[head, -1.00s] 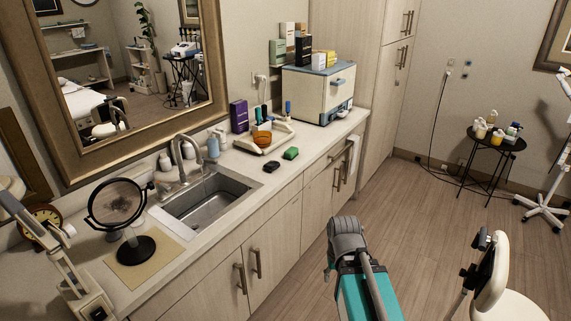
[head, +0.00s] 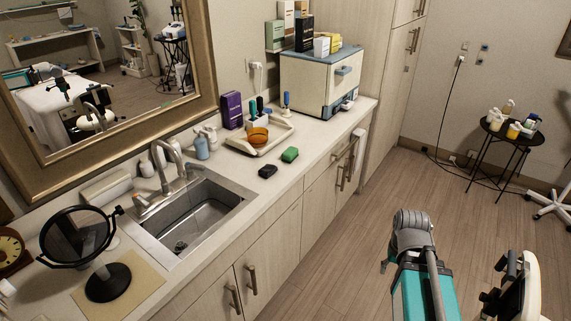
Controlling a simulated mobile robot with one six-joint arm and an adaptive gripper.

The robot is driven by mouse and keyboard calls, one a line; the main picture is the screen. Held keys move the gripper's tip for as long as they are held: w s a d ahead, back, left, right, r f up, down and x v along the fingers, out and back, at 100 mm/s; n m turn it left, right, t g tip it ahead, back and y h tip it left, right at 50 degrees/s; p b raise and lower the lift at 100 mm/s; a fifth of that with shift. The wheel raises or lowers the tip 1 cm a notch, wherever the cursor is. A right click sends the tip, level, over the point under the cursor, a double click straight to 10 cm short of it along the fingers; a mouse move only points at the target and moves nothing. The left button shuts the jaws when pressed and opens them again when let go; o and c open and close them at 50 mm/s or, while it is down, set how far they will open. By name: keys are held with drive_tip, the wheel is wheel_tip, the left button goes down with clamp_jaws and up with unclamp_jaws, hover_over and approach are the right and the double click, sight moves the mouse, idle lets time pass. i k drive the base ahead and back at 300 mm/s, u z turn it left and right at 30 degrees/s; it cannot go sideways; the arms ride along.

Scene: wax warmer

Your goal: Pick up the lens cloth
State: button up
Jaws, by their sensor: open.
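I cannot make out a lens cloth for certain. A small dark item (head: 267,171) and a small green block-like item (head: 290,154) lie apart on the counter (head: 238,183), right of the sink. A flat beige square (head: 140,283) lies under the round mirror's stand at the lower left. My teal and grey arm (head: 414,262) is folded at the lower right, over the floor and clear of the counter. I cannot make out its fingertips in this view.
The sink (head: 195,217) sits between the round mirror (head: 77,235) and a tray (head: 270,138) with bottles and an amber bowl. A cream cabinet-like appliance (head: 318,80) stands farther back. A black side table (head: 512,130) holds bottles. A white and black object (head: 525,290) is beside my arm. Open floor lies between.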

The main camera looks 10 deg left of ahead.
sight(268, 170)
drive_tip(key=u, duration=0.25)
drive_tip(key=i, duration=1)
drive_tip(key=u, duration=0.85)
